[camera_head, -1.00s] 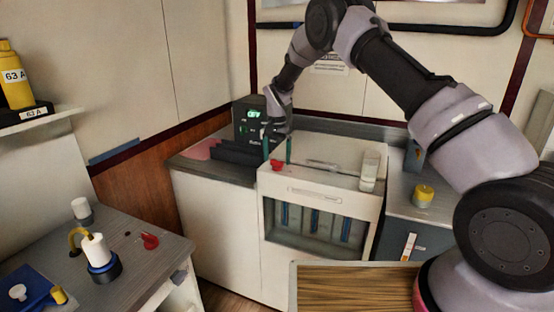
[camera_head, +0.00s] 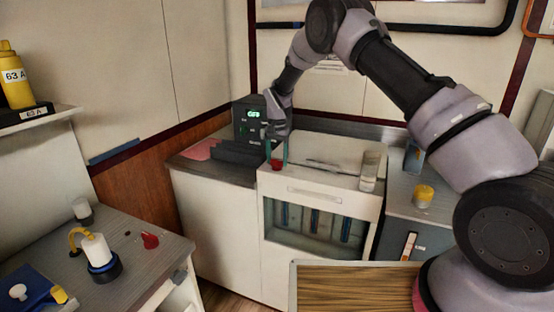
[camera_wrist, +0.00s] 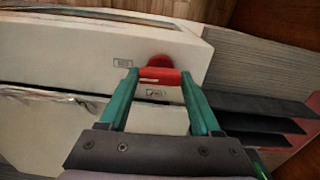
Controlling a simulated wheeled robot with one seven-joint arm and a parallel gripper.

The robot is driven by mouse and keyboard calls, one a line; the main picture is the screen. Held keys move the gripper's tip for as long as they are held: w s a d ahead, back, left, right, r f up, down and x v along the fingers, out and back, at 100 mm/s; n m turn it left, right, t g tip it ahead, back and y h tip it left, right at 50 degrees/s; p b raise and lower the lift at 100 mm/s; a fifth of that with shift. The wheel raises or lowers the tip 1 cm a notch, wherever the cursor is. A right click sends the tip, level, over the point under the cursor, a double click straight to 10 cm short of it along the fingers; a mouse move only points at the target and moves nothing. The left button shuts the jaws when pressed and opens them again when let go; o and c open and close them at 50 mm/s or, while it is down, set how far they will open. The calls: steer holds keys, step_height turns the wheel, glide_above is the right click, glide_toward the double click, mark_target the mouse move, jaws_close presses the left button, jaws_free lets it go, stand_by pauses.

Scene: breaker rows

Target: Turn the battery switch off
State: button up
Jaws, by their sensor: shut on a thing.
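A red switch (camera_head: 277,164) sits on the top of the white cabinet near its front left corner. In the wrist view the red switch (camera_wrist: 160,74) has a round part and a flat bar-like handle, and two small labels lie beside it, too small to read. My gripper (camera_head: 277,155) reaches down to it from above, with its two green fingers on either side. In the wrist view my gripper (camera_wrist: 159,76) is shut on the red handle, a fingertip at each end. The finger nearest the wall partly hides behind my wrist in the head view.
A dark box with a green display (camera_head: 249,117) stands behind my gripper, with dark fins (camera_head: 238,152) beside it. A yellow knob (camera_head: 423,195) is further right.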

mark_target(277, 160)
steer(key=n, duration=0.4)
steer(key=shift+n, duration=0.4)
steer(key=n, duration=0.9)
steer(key=shift+n, duration=1.7)
steer(key=o, duration=1.4)
steer(key=shift+r, duration=0.15)
step_height(277, 160, up, 10)
steer(key=shift+r, duration=0.25)
